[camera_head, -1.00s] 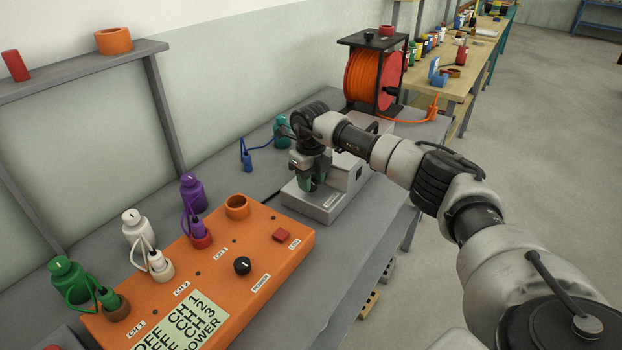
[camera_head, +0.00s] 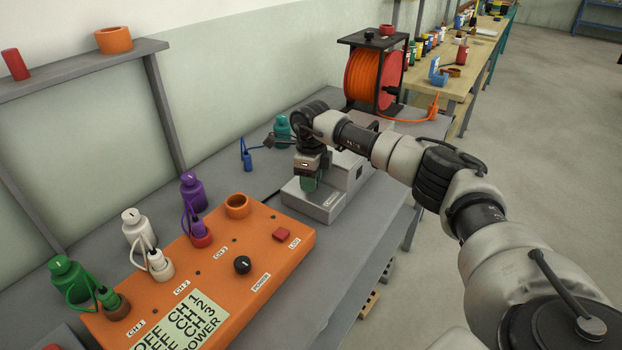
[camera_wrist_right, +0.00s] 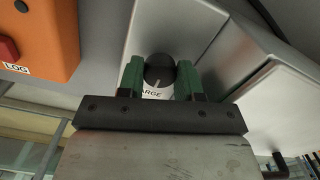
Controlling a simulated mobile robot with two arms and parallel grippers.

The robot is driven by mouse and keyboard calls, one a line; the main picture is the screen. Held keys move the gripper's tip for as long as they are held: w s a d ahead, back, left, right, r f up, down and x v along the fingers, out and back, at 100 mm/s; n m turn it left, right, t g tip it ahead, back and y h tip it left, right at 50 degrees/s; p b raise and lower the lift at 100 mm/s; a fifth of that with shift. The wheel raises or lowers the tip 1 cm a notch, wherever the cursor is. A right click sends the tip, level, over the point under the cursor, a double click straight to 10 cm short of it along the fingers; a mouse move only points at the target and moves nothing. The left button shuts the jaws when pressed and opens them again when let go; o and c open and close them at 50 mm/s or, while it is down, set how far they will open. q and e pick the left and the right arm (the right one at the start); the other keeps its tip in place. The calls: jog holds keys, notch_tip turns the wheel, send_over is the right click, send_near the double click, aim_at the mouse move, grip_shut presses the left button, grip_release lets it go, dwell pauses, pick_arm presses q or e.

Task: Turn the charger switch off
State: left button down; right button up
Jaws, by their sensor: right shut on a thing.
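The charger (camera_head: 323,203) is a light grey box with a low front part, on the grey bench right of the orange logger box. In the right wrist view its round black knob (camera_wrist_right: 159,69) stands on the grey top, above a label partly reading "ARGE". My right gripper (camera_head: 309,183) is over the low part of the charger, pointing down. In the right wrist view its green fingers (camera_wrist_right: 160,78) are on both sides of the knob, shut on it. In the head view the gripper hides the knob. My left gripper is not in view.
The orange logger box (camera_head: 212,262) has a black POWER knob (camera_head: 242,265) and a red LOG button (camera_head: 281,235). Green, white and purple bottles stand behind it. A blue plug (camera_head: 247,160) lies behind the charger. An orange cable reel (camera_head: 363,76) stands beyond.

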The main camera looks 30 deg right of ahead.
jog(key=shift+r, duration=0.1)
jog(key=o, duration=0.9)
